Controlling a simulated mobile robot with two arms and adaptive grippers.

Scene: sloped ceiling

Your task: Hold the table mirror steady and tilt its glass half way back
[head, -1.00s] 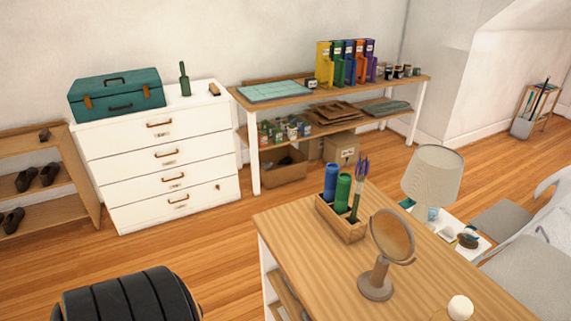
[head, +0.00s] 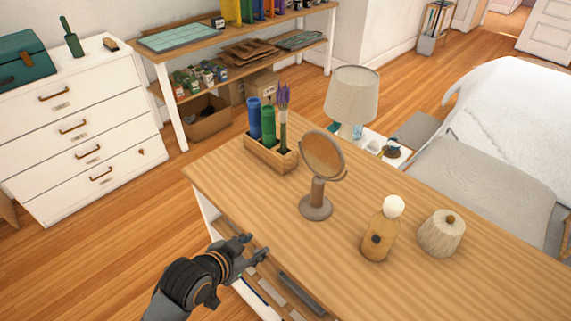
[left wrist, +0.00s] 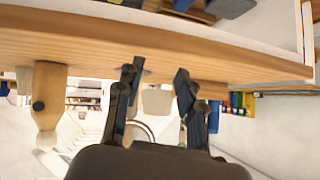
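The table mirror (head: 323,157) stands upright on the wooden table, with a round glass in a brown frame on a stem and a round base. Its glass looks slightly tilted. My left gripper (head: 254,248) is at the table's near left edge, in front of and left of the mirror base and apart from it. Its two fingers are open and empty; they also show in the left wrist view (left wrist: 158,72), which appears upside down. I cannot clearly make out the mirror there. My right gripper is not in view.
A wooden box (head: 262,156) with blue and green cylinders stands behind the mirror. A lamp (head: 352,96) is beyond the table. The tabletop (head: 250,198) left of the mirror is clear.

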